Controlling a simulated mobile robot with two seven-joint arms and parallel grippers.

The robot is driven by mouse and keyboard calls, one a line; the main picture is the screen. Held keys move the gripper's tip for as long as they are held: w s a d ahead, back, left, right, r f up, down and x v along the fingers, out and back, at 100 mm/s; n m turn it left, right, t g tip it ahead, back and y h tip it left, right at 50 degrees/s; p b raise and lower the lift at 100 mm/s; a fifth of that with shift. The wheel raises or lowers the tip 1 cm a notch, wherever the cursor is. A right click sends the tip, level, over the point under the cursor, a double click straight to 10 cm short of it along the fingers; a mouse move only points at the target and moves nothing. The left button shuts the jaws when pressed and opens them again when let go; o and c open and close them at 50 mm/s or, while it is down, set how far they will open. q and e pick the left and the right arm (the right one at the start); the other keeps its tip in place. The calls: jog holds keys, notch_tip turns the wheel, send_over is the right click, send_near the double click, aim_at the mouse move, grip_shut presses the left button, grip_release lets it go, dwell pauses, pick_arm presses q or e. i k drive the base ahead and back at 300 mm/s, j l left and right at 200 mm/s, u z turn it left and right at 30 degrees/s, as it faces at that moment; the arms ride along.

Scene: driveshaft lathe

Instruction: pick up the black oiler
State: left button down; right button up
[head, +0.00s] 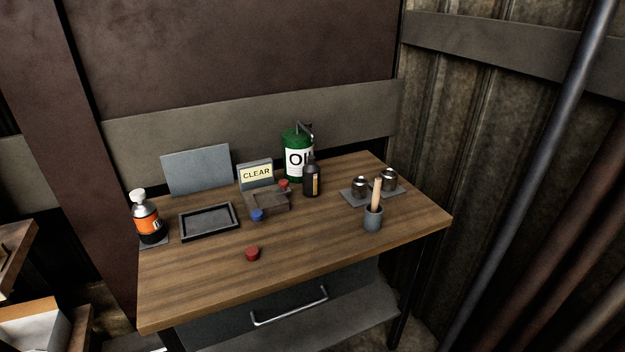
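A small black bottle with an orange label, which looks like the black oiler (312,181), stands upright on the wooden table (330,239). It is just in front of and slightly right of a green and white can marked OI (297,160), and it hides part of that can. Neither of my grippers is in the head view.
An orange and black bottle (147,220), a grey tray (209,222) and a CLEAR sign (256,175) stand left of the oiler. A grey cup with a stick (373,218) and two metal cups (388,180) are to the right. A red cap (252,254) lies near the front, where the tabletop is mostly free.

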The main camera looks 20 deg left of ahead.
aim_at(311, 171)
jog(key=i+u, duration=0.1)
jog(key=u, duration=0.8)
jog(key=i+l+u, duration=0.1)
jog(key=u, duration=0.35)
jog(key=l+u, duration=0.1)
jog(key=u, duration=0.3)
jog(key=i+l+u, duration=0.1)
jog(key=u, duration=0.35)
jog(key=l, duration=0.45)
jog(key=i+l, duration=0.1)
jog(key=l, duration=0.3)
jog(key=k+l+z, duration=0.1)
jog(key=l+z, duration=0.3)
jog(key=l, duration=0.15)
jog(key=l+z, duration=0.4)
jog(key=l, duration=0.15)
jog(key=i+l+z, duration=0.1)
jog(key=l+z, duration=0.3)
jog(key=l, duration=0.15)
jog(key=u, duration=0.1)
jog(key=z, duration=0.2)
